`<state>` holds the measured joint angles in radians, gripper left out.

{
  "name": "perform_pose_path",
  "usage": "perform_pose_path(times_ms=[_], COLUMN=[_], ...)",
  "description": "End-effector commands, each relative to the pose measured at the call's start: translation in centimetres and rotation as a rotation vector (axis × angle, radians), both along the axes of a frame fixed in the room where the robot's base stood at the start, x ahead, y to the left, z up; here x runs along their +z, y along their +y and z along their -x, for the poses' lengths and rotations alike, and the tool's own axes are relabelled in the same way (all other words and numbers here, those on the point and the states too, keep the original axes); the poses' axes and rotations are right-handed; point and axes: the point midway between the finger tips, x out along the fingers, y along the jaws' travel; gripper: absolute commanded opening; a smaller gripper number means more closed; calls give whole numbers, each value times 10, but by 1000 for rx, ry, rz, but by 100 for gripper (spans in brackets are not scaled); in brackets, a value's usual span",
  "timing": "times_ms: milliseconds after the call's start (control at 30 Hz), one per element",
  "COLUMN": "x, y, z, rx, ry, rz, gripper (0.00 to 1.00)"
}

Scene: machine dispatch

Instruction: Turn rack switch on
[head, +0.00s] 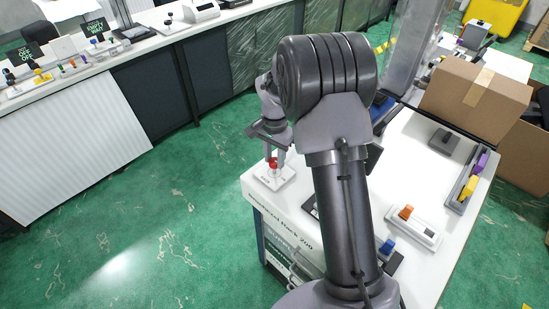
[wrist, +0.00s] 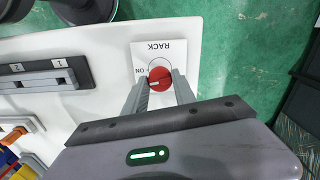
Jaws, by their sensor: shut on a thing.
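The rack switch is a red round knob (wrist: 159,79) on a white plate (wrist: 168,49) marked RACK, at the corner of the white bench top. The lettering is upside down in the wrist view, with ON left of the knob. A pale mark on the knob points to the left, roughly toward the ON side. My gripper (wrist: 163,89) has its two fingers on either side of the knob and is shut on it. In the head view my gripper (head: 275,157) reaches down to the plate (head: 268,177), with the knob partly hidden between the fingers.
The white bench top (head: 405,160) also carries an orange switch (head: 405,212), a blue one (head: 387,246) and a cardboard box (head: 475,97). A grey slotted unit (wrist: 45,77) lies beside the plate. Green floor (head: 150,220) is open to the left.

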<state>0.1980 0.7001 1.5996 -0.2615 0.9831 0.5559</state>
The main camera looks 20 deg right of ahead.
Motion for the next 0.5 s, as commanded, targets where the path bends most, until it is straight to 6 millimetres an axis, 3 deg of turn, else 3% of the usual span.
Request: perform_pose_path(times_ms=[500], x=[0], y=[0], z=[0], rx=[-175], ry=[-1], rz=[0], gripper=[0])
